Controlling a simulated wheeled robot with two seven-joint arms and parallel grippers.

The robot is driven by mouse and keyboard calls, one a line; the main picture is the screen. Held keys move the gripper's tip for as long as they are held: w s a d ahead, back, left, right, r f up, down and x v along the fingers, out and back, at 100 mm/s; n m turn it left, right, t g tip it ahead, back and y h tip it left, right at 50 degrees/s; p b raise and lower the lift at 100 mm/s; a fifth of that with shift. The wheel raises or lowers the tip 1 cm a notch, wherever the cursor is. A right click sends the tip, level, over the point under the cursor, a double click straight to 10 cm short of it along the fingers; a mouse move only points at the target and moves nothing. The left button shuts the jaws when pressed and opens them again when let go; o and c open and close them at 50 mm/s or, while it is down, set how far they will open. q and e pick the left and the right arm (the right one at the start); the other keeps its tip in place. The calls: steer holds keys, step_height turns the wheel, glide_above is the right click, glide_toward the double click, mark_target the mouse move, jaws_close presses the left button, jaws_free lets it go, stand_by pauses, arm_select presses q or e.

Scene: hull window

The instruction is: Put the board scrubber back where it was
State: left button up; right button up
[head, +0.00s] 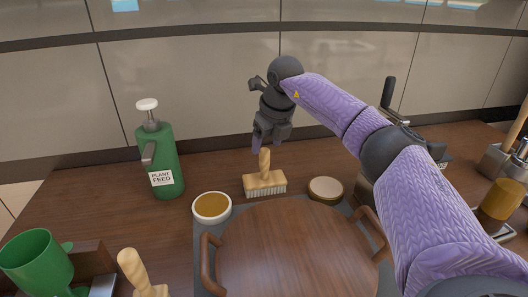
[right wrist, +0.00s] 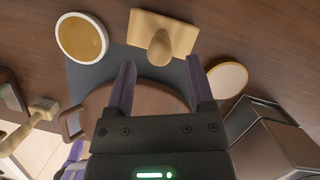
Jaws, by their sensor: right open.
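The board scrubber (head: 265,184), a pale wooden brush with an upright handle and bristles below, stands on the wooden counter behind the round board. It also shows from above in the right wrist view (right wrist: 178,32). My right gripper (head: 268,143) is open right over its handle, fingers pointing down. In the right wrist view, the two fingertips (right wrist: 160,64) are spread, with the handle knob just beyond the gap. No contact shows.
The round wooden board (head: 290,250) with side handles lies on a grey mat. A bowl of brown stuff (head: 212,207) is left of the scrubber, a round lidded pot (head: 326,188) right. A green plant feed bottle (head: 160,165) and green mug (head: 38,262) stand left.

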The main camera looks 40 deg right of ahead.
steer(key=p+v, duration=0.1)
steer(key=v, duration=0.5)
steer(key=shift+r, duration=0.1)
stand_by(1.2)
